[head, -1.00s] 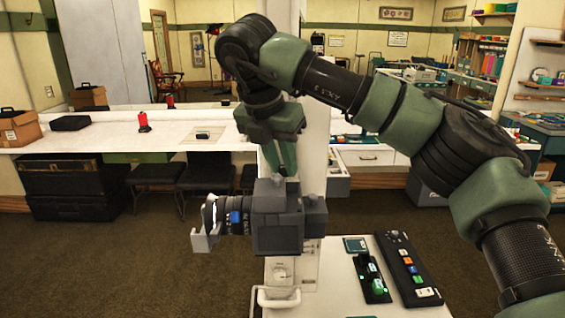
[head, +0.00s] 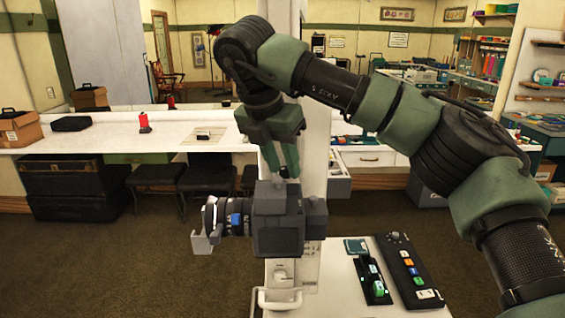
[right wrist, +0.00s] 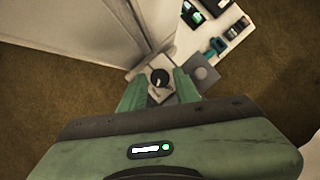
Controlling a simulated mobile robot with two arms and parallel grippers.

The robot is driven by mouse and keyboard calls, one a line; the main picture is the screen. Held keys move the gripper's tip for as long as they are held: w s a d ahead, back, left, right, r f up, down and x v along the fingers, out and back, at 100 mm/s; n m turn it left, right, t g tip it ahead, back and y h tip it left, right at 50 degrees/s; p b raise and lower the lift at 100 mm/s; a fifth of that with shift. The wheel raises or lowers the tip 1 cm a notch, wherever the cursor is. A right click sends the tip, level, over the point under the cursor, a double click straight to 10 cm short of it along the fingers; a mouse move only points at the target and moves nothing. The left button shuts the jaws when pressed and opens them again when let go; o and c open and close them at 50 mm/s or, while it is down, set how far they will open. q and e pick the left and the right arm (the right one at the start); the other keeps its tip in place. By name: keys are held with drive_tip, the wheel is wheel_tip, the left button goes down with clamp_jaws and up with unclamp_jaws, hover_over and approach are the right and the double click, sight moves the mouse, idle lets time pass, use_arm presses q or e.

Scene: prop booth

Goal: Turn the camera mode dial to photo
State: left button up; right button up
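A dark grey camera (head: 277,218) with a lens pointing left stands above a white cart. My right gripper (head: 281,175) points down just over the camera's top; two green fingers show slightly apart. In the right wrist view the black round mode dial (right wrist: 160,77) with a light mark lies between the open fingertips (right wrist: 158,84) of my right gripper. I cannot tell whether the fingers touch the dial. Its mode lettering is too small to read. In the head view the dial is mostly hidden. My left gripper is out of view.
The white cart top (head: 335,296) bears a long black control panel (head: 409,272) and a smaller black panel (head: 372,280) with coloured buttons. A white pillar (head: 314,130) rises close behind the camera. A long white counter (head: 80,138) stands behind at left.

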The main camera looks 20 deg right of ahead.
drive_tip(key=v, duration=0.7)
drive_tip(key=shift+a+r, duration=0.15)
drive_tip(key=shift+r, duration=0.2)
